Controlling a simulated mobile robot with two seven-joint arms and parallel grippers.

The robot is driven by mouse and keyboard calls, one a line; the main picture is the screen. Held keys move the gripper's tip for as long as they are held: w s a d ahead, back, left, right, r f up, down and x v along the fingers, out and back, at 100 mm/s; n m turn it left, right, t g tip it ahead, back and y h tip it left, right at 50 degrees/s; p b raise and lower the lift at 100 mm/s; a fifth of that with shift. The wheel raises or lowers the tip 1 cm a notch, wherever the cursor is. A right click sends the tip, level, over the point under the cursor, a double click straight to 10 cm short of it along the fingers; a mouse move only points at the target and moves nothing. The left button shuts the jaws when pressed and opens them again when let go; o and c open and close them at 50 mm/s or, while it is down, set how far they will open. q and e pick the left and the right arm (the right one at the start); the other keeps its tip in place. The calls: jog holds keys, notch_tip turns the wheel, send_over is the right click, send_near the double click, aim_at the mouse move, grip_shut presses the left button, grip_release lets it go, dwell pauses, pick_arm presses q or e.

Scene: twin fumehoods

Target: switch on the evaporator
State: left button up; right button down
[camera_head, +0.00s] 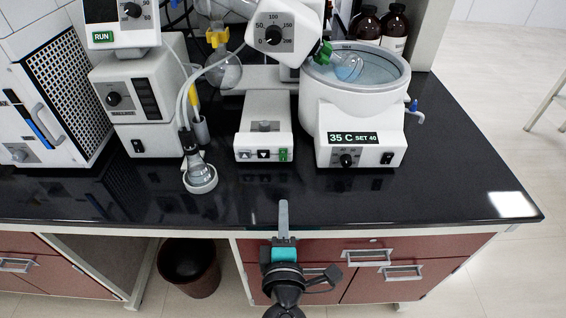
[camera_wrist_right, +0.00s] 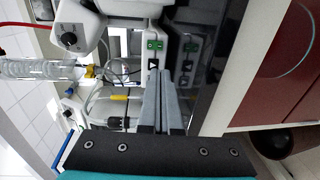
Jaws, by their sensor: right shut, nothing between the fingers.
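The evaporator stands on the black bench. Its white base unit (camera_head: 264,120) has two arrow buttons and a green rocker switch (camera_head: 283,155) on its front. The green switch also shows in the wrist view (camera_wrist_right: 155,44). The drive head (camera_head: 284,28) carries a dial marked up to 200. The water bath (camera_head: 352,100) shows 35 C SET 40, with a knob and a black switch (camera_head: 387,158). My right gripper (camera_head: 283,204) is shut and empty, in front of the base unit and apart from it. Its closed fingers (camera_wrist_right: 159,75) point toward the panel. My left gripper is out of view.
A white pump unit (camera_head: 135,95) with a box showing RUN above it stands left of the base. A glass fitting (camera_head: 200,178) on a hose is near the bench edge. Brown bottles (camera_head: 394,28) stand behind the bath. The front right bench top (camera_head: 455,195) is clear.

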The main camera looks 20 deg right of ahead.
aim_at(283, 160)
jog(key=shift+w+d, duration=0.1)
jog(key=shift+w, duration=0.3)
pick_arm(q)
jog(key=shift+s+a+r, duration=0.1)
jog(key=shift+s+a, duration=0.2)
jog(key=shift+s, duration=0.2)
pick_arm(e)
jog(key=x, duration=1.3)
jog(key=shift+w+f, duration=0.15)
